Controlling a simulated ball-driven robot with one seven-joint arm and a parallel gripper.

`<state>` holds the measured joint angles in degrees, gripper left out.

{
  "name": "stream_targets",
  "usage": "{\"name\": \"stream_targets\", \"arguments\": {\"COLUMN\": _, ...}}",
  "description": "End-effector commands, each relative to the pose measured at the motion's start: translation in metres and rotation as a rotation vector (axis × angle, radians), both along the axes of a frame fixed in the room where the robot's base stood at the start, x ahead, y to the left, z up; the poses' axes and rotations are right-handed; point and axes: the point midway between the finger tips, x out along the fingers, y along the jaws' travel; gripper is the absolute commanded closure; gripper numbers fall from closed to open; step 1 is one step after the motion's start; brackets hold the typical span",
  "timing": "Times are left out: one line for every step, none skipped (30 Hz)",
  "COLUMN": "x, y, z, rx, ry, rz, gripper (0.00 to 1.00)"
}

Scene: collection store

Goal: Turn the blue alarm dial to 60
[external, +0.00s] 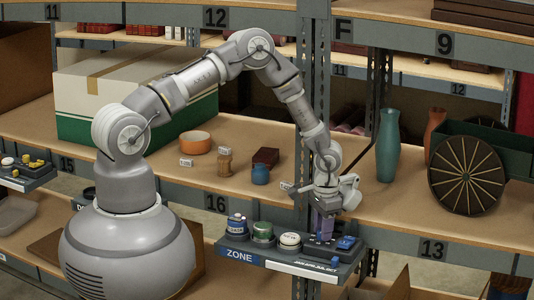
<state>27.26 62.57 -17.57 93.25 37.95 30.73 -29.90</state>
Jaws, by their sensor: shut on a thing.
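My gripper (325,232) points straight down at the right part of a grey control panel on the shelf front. It is shut on a blue-violet piece, which looks like the blue alarm dial (324,227), above a dark unit (314,247). The fingers partly hide this piece, and its setting cannot be read. At the panel's left are a blue knob with a pale band (237,224), a green knob (262,231) and a white knob (289,241).
On the shelf behind stand an orange bowl (195,142), a small wooden jar (224,162), a small blue pot (261,174) and a dark red box (266,157). A metal upright (313,100) rises behind my gripper. A teal vase (388,145) and spoked wheel (466,175) stand right.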

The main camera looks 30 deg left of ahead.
Motion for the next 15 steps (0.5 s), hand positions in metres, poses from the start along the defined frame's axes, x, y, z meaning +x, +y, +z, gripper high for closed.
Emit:
{"name": "stream_targets", "arguments": {"x": 0.0000, "y": -0.0003, "z": 0.0007, "rx": 0.000, "ry": 0.000, "rz": -0.028, "gripper": 0.98}}
{"name": "stream_targets", "arguments": {"x": 0.0001, "y": -0.0002, "z": 0.0007, "rx": 0.000, "ry": 0.000, "rz": -0.049, "gripper": 0.98}}
{"name": "stream_targets", "arguments": {"x": 0.0000, "y": -0.0002, "z": 0.0008, "rx": -0.001, "ry": -0.001, "rz": -0.079, "gripper": 0.98}}
{"name": "stream_targets", "arguments": {"x": 0.0001, "y": -0.0001, "z": 0.0008, "rx": -0.001, "ry": -0.001, "rz": -0.104, "gripper": 0.98}}
{"name": "stream_targets", "arguments": {"x": 0.0001, "y": 0.0001, "z": 0.0008, "rx": -0.001, "ry": -0.001, "rz": -0.129, "gripper": 0.98}}
{"name": "stream_targets", "arguments": {"x": 0.0001, "y": 0.0003, "z": 0.0009, "rx": 0.001, "ry": -0.001, "rz": -0.163, "gripper": 0.98}}
{"name": "stream_targets", "arguments": {"x": 0.0002, "y": 0.0004, "z": 0.0009, "rx": 0.001, "ry": 0.000, "rz": -0.190, "gripper": 0.98}}
{"name": "stream_targets", "arguments": {"x": 0.0002, "y": 0.0006, "z": 0.0009, "rx": 0.000, "ry": -0.001, "rz": -0.217, "gripper": 0.98}}
{"name": "stream_targets", "arguments": {"x": 0.0003, "y": 0.0006, "z": 0.0009, "rx": 0.000, "ry": -0.001, "rz": -0.254, "gripper": 0.98}}
{"name": "stream_targets", "arguments": {"x": 0.0003, "y": 0.0006, "z": 0.0009, "rx": 0.000, "ry": -0.001, "rz": -0.281, "gripper": 0.98}}
{"name": "stream_targets", "arguments": {"x": 0.0003, "y": 0.0007, "z": 0.0009, "rx": 0.000, "ry": -0.001, "rz": -0.308, "gripper": 0.98}}
{"name": "stream_targets", "arguments": {"x": 0.0004, "y": 0.0006, "z": 0.0009, "rx": 0.000, "ry": -0.002, "rz": -0.344, "gripper": 0.98}}
{"name": "stream_targets", "arguments": {"x": 0.0003, "y": 0.0007, "z": 0.0009, "rx": 0.000, "ry": -0.001, "rz": -0.371, "gripper": 0.98}}
{"name": "stream_targets", "arguments": {"x": 0.0004, "y": 0.0008, "z": 0.0009, "rx": 0.000, "ry": -0.001, "rz": -0.399, "gripper": 0.98}}
{"name": "stream_targets", "arguments": {"x": 0.0003, "y": 0.0009, "z": 0.0009, "rx": 0.000, "ry": -0.001, "rz": -0.433, "gripper": 0.98}}
